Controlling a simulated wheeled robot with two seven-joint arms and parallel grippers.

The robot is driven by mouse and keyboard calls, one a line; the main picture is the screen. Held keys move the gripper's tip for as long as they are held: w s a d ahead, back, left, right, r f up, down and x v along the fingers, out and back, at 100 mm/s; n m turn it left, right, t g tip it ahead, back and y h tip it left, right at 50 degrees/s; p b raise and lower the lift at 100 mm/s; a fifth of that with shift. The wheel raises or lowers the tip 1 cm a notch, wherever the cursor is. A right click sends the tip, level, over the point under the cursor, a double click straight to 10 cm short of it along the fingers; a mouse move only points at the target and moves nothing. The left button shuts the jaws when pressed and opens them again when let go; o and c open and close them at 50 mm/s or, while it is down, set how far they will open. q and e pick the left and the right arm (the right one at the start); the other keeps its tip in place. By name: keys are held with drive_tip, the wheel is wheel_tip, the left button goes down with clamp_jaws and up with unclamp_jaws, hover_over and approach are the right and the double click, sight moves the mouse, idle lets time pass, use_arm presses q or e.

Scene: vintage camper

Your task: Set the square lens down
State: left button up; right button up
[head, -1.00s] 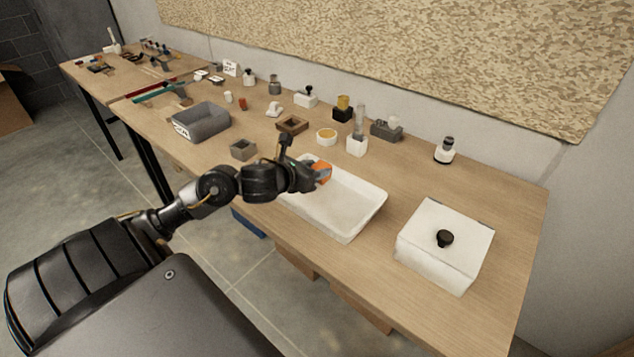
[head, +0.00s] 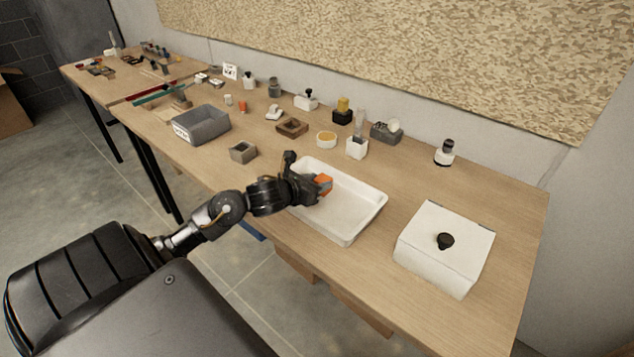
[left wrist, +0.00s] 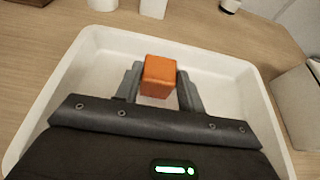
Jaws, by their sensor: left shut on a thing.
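The square lens appears as an orange block (left wrist: 159,76) between the two fingers of my left gripper (left wrist: 158,88) in the left wrist view. In the head view the orange block (head: 324,183) shows at the tip of my left gripper (head: 318,187). The gripper is shut on it, over the left part of a white tray (head: 366,216). The tray's rim also shows around the gripper in the left wrist view (left wrist: 75,62). I cannot tell whether the block touches the tray floor. My right gripper is in neither view.
A white lidded box (head: 436,270) with a black knob stands right of the tray. A grey bin (head: 203,126), a small grey square box (head: 242,152), a brown square tray (head: 291,127) and a round yellow-topped dish (head: 326,138) stand behind and left.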

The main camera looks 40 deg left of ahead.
use_arm(q)
drive_tip(key=o, duration=1)
drive_tip(key=shift+c, duration=0.2)
drive_tip(key=shift+r+p, duration=0.2)
drive_tip(key=shift+p, duration=0.15)
drive_tip(key=b+v, duration=0.1)
drive_tip(key=v, duration=1.1)
drive_tip(key=shift+d+f, duration=0.1)
drive_tip(key=shift+d, duration=0.05)
